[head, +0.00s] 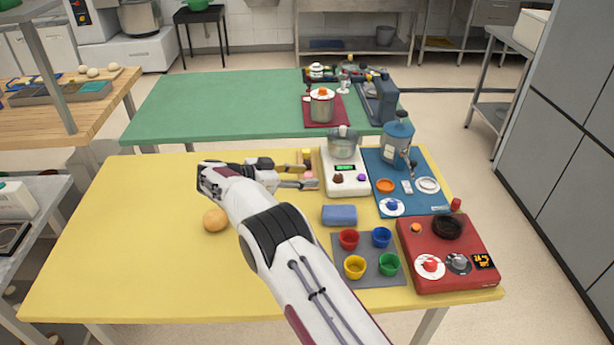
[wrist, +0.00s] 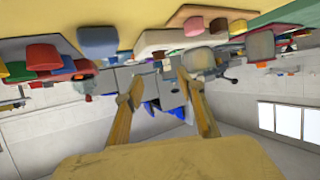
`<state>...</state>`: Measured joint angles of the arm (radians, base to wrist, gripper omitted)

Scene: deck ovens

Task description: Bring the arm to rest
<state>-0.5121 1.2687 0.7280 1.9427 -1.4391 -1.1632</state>
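My gripper (head: 312,176) is over the yellow table (head: 130,240), to the left of the white scale. Its two fingers point right and stand apart, with nothing held between them. In the wrist view my gripper (wrist: 158,85) also shows spread fingers, with distant grey and blue background in the gap. The wrist picture looks upside down, with the table along its top. The arm reaches in from the lower right, crosses the table's middle and hides part of it.
Small yellow and pink blocks (head: 309,175) lie by the fingertips. Close by are the white scale (head: 345,185) with a pot, a blue sponge (head: 339,215), a grey mat of coloured cups (head: 372,278) and a red stove (head: 452,262). An orange ball (head: 215,220) lies left. The left table area is clear.

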